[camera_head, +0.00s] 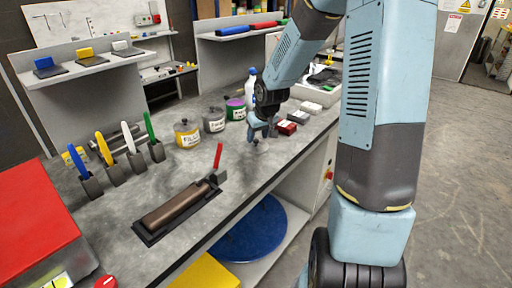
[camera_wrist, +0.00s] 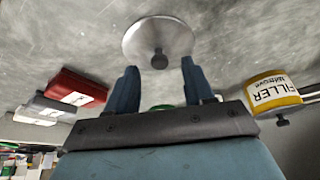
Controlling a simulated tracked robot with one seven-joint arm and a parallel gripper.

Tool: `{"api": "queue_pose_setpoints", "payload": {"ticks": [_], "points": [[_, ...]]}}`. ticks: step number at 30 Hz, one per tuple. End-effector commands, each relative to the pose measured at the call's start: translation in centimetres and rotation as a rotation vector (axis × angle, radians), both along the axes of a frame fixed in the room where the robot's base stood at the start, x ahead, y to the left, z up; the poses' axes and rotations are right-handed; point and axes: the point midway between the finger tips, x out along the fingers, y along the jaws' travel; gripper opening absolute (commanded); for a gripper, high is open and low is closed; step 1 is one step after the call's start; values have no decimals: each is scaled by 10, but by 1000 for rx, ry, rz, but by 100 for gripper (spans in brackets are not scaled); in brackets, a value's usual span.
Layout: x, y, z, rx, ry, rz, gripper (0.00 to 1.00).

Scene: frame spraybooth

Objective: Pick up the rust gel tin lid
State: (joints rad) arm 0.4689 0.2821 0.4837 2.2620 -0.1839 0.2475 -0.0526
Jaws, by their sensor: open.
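A round grey metal lid with a dark knob (camera_wrist: 145,35) lies on the grey bench top in the wrist view. In the head view the lid (camera_head: 260,147) shows small, just below my gripper (camera_head: 261,133). In the wrist view my gripper (camera_wrist: 160,67) is open, its two blue fingers apart, with the lid's knob close to the gap between their tips. Nothing is held. A purple tin (camera_head: 235,114) with a green top, seemingly without a lid, stands behind my gripper to the left. Its label is too small to read.
A yellow filler tin (camera_head: 187,140) and a grey tin (camera_head: 214,125), both lidded, stand left of my gripper. A red block (camera_head: 287,128) and grey blocks lie to its right. A spray bottle (camera_head: 250,82) stands behind.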

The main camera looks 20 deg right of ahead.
Motion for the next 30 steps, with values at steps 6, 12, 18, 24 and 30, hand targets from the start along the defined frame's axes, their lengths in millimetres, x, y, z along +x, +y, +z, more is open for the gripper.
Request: {"api": "queue_pose_setpoints", "payload": {"ticks": [6, 12, 18, 24, 30], "points": [[7, 2, -19, 0, 1, 2, 52], [9, 2, -22, 0, 0, 0, 52], [9, 2, -22, 0, 0, 1, 47], [9, 2, -22, 0, 0, 1, 28], [9, 2, -22, 0, 0, 1, 9]]}}
